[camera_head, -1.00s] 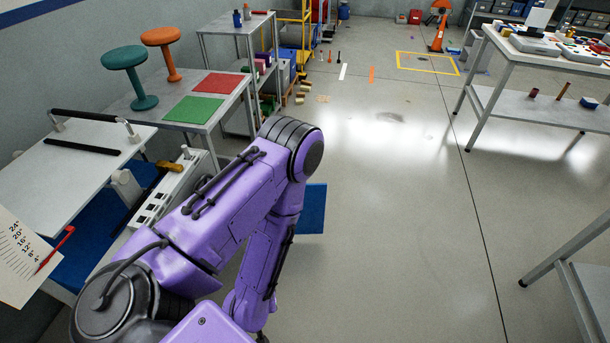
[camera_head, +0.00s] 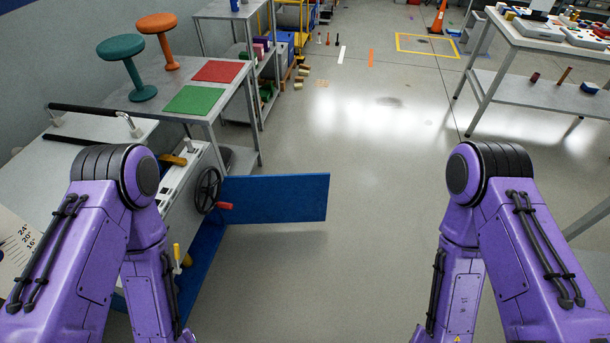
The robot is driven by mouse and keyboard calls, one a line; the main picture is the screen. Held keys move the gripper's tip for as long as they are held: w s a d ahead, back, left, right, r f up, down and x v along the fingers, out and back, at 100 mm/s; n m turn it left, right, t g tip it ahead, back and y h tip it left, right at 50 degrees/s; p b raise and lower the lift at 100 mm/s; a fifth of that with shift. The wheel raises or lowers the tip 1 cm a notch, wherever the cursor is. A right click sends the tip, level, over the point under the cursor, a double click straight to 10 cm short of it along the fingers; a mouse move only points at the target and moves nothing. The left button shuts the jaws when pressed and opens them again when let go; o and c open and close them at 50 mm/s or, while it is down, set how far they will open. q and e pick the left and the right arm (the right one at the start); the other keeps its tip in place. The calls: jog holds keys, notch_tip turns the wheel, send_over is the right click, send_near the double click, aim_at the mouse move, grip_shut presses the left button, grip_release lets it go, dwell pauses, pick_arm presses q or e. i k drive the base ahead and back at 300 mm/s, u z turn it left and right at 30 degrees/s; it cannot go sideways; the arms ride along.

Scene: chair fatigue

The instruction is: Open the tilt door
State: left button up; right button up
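A flat blue panel (camera_head: 275,198), which looks like the tilt door, stands out to the right from the side of the white machine (camera_head: 190,180) at the left. Its left end meets the machine near a black handwheel (camera_head: 207,190) with a red handle (camera_head: 224,206). I cannot tell how the panel is hinged. My two purple arms rise at the lower left and lower right, the left one covering part of the machine. Both grippers are below the picture edge and out of view. The panel lies between the arms, and neither visible arm part appears to touch it.
A grey table (camera_head: 150,105) behind the machine holds a green stool (camera_head: 127,70), an orange stool (camera_head: 159,38), a red mat (camera_head: 221,71) and a green mat (camera_head: 195,100). A workbench (camera_head: 520,85) stands at right. The floor (camera_head: 380,190) between is clear.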

aim_at(303, 197)
jog(key=i, duration=2.2)
jog(key=z, duration=0.95)
